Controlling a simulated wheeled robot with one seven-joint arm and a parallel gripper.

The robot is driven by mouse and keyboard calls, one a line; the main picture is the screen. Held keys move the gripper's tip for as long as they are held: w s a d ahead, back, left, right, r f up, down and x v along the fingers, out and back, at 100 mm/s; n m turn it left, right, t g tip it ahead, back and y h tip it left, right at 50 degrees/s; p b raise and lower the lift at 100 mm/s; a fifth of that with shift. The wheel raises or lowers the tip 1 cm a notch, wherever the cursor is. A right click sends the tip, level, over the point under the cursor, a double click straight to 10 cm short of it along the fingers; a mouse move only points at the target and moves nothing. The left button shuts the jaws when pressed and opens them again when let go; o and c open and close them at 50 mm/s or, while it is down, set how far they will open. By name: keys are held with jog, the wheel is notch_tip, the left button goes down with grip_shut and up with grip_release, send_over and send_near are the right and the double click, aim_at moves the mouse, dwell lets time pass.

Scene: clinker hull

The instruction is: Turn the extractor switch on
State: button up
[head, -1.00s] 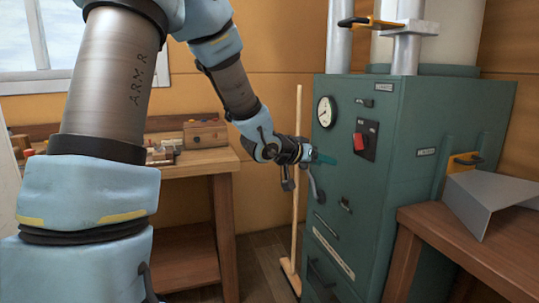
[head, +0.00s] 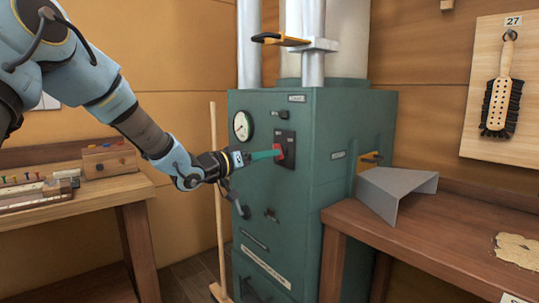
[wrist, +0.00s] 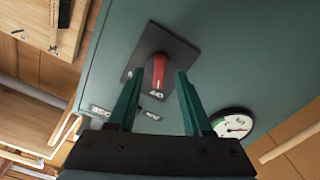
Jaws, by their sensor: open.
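The extractor switch is a red lever (wrist: 158,72) on a dark plate (wrist: 180,49), on the front of the green cabinet (head: 265,212). In the head view the red lever (head: 281,151) shows just beyond my fingertips. My gripper (head: 270,154) reaches in from the left with its teal fingers pointing at the switch. In the wrist view my gripper (wrist: 155,85) is open, with one finger on each side of the red lever. The fingers look apart from the lever; whether they touch the plate I cannot tell.
A round gauge (head: 242,126) sits left of the switch, and a dark handle (head: 240,205) is below my gripper. A workbench (head: 90,200) stands at left, and another bench (head: 400,235) with a bent grey sheet (head: 385,187) at right. A broom handle (head: 216,190) stands beside the cabinet.

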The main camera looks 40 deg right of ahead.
jog(key=shift+s+d, duration=0.1)
jog(key=shift+d, duration=0.85)
grip_shut()
